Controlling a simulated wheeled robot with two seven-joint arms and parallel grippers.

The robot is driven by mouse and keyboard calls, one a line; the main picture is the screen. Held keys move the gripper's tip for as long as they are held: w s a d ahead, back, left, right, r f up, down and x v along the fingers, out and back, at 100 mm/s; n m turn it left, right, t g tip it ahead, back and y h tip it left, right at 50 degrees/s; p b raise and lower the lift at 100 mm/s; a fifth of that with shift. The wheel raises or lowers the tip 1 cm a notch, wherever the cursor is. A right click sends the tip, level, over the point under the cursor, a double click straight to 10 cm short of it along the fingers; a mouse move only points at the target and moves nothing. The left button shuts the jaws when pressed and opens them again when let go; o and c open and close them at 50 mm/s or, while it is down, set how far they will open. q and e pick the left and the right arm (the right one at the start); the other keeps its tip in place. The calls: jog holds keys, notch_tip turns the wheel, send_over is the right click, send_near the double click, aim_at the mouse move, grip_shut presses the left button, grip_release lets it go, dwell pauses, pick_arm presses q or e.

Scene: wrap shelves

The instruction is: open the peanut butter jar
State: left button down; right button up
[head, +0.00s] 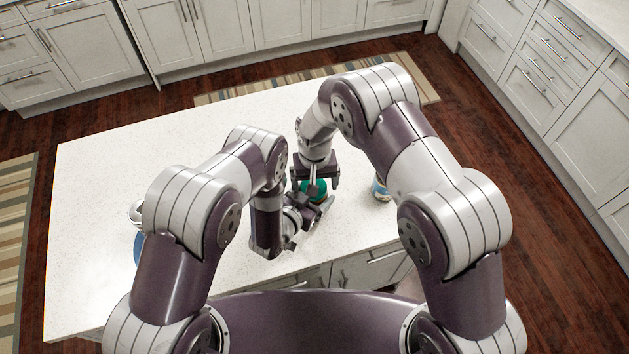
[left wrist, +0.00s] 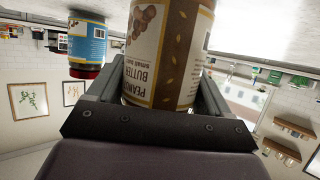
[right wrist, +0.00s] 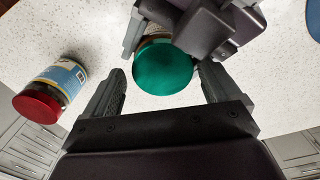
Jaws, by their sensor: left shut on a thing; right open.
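The peanut butter jar (left wrist: 165,50) has a brown and cream label. Its green lid (right wrist: 163,68) is on top and also shows in the head view (head: 313,188). My left gripper (head: 318,208) is shut on the jar's body from the side, as the left wrist view shows. My right gripper (right wrist: 160,88) points down from above with its fingers apart. One finger is on each side of the green lid in the right wrist view, with a visible gap. I cannot tell exactly how high the fingers are above the lid.
A second jar with a blue label (right wrist: 64,76) and red lid (right wrist: 38,102) stands to the right on the white counter (head: 130,160) in the head view. A blue plate-like item (head: 138,248) is partly hidden behind my left arm. The counter's far left is clear.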

notch_tip(320, 180, up, 5)
jog(key=shift+f, duration=0.2)
jog(key=shift+c, duration=0.2)
notch_tip(320, 180, up, 3)
jog(key=m, duration=0.5)
jog(key=shift+a+m, duration=0.1)
jog(key=shift+m, duration=0.3)
jog(key=shift+f+m, duration=0.15)
jog(key=shift+m, duration=0.25)
notch_tip(320, 180, down, 7)
jog(key=shift+f, duration=0.2)
jog(key=c, duration=1.1)
jog(key=n, duration=0.6)
jog(key=shift+r+n, duration=0.1)
jog(key=shift+n, duration=0.2)
